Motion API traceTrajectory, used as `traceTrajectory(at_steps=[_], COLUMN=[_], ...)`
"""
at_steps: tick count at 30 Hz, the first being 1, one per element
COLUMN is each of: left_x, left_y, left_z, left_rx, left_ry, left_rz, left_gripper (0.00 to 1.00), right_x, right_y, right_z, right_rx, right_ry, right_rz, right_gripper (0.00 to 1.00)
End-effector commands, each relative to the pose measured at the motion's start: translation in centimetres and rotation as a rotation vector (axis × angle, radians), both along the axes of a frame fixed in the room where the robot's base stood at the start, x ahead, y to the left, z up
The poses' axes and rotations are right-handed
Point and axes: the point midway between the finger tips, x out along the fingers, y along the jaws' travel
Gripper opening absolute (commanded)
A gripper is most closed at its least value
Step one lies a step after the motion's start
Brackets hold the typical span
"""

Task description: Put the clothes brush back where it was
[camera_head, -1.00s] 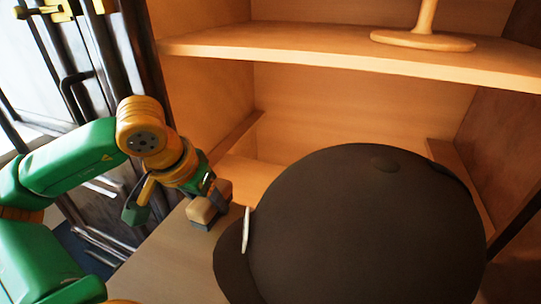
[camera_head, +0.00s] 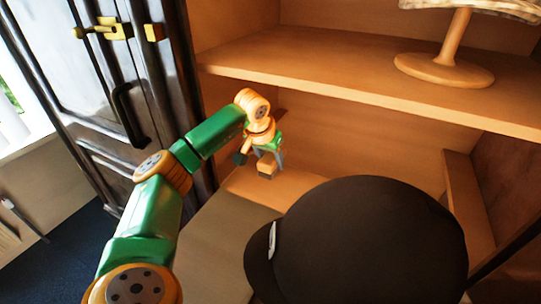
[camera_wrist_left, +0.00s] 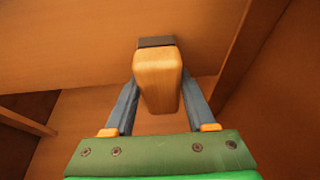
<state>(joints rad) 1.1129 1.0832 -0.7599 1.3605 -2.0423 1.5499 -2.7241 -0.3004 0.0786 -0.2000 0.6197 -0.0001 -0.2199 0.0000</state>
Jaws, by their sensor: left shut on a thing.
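My left gripper (camera_head: 268,161) reaches into the lower compartment of the wooden cabinet, near its left side. It is shut on the clothes brush (camera_head: 266,169), a small light-wood block with a dark strip. In the left wrist view the brush (camera_wrist_left: 158,75) sits between the two grey fingers of my left gripper (camera_wrist_left: 157,100), its dark strip at the far end. I cannot tell whether the brush touches the board below it. My right gripper is not in view.
Above is a shelf (camera_head: 330,85) carrying a wooden stand (camera_head: 445,68). A dark door (camera_head: 130,100) with a brass latch stands at the left. The compartment's middle behind the cap looks clear.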

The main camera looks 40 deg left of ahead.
Motion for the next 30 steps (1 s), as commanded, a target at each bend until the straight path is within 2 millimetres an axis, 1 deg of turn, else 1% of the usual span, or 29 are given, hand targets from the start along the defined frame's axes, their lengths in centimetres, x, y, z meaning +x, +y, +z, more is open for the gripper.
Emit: traceTrajectory(at_steps=[4, 8, 9, 11, 12, 20, 23, 24, 26, 30], left_x=[0.0, 0.0, 0.0, 0.0, 0.0, 0.0, -0.1, -0.3, -1.2, -3.9], left_y=[0.0, 0.0, 0.0, 0.0, 0.0, 0.0, 0.0, -0.1, -0.2, -1.1], left_z=[0.0, -0.4, -0.3, -0.3, -0.3, -0.2, 0.5, 1.1, 1.0, 0.7], left_rx=[-0.001, -0.001, -0.001, -0.001, -0.001, -0.001, -0.001, 0.0, 0.001, 0.005], left_ry=[-0.001, -0.001, -0.001, -0.001, -0.001, -0.001, -0.002, -0.005, -0.004, -0.001], left_rz=[0.001, 0.001, 0.001, 0.001, 0.001, 0.001, 0.001, 0.001, 0.001, 0.0], left_gripper=[0.0, 0.0, 0.67, 0.83, 0.86, 0.86, 0.86, 0.86, 0.86, 0.86], right_x=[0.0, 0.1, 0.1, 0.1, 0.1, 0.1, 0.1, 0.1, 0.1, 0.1], right_y=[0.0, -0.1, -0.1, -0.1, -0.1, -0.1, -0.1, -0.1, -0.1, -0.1], right_z=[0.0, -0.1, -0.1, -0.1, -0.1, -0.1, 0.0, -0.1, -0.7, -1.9], right_rx=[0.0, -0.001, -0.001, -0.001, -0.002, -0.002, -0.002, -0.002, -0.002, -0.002], right_ry=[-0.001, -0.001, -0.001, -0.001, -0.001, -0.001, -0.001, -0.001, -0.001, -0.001], right_rz=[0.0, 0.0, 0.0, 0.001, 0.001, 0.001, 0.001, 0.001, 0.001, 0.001], right_gripper=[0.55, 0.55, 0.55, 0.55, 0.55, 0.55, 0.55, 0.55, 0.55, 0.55])
